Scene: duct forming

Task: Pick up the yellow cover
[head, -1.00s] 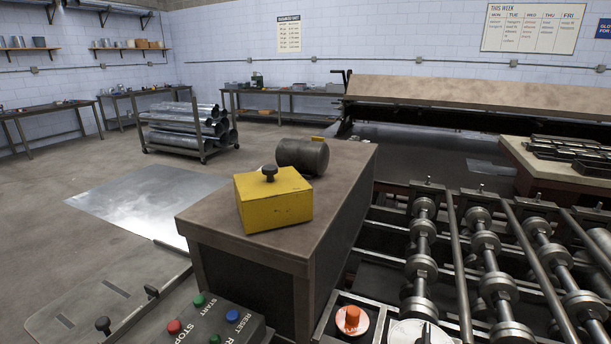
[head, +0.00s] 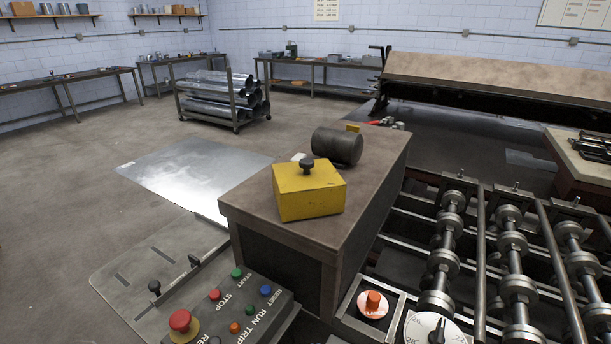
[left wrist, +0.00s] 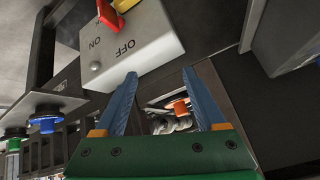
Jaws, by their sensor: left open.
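The yellow cover (head: 308,190) is a box with a black knob on top. Neither gripper shows in the head view. In the left wrist view my left gripper (left wrist: 166,80) has two blue fingers spread apart with nothing held between them. The yellow cover does not show in the left wrist view, so the gripper's distance from it cannot be told. My right gripper is in neither view.
A dark cylinder (head: 338,146) lies just behind the cover. A control panel (head: 240,312) with coloured buttons is in front, and rollers (head: 440,255) stand to the right. The left wrist view shows a grey switch box (left wrist: 120,42) with a red lever (left wrist: 110,14) close to the left finger.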

